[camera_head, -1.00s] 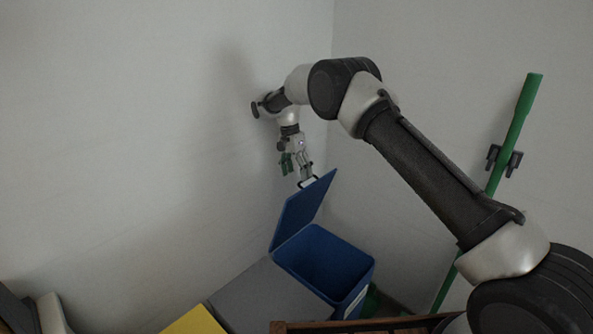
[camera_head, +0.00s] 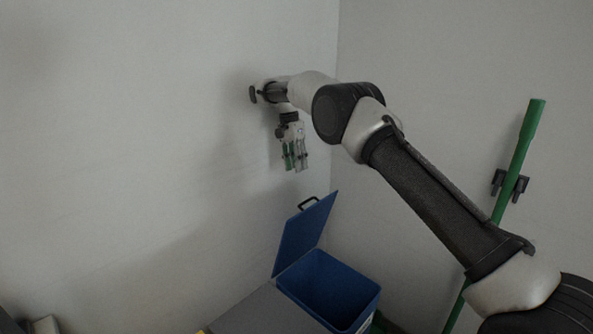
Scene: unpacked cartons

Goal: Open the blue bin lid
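The blue bin (camera_head: 345,311) stands in the corner at the bottom middle, its inside in view. Its blue lid (camera_head: 304,236) stands up steeply at the bin's left back side, tilted open. A dark handle (camera_head: 308,203) is at the lid's top edge. My gripper (camera_head: 295,168) hangs pointing down above and slightly left of the handle, apart from it. Its fingers look close together with nothing visible held; at this size I cannot tell whether they are open or shut.
A grey lid or surface (camera_head: 250,314) lies left of the blue bin, with a sliver of yellow beyond it. A green pole (camera_head: 515,165) leans in a dark wall holder at the right. White walls meet behind the bin.

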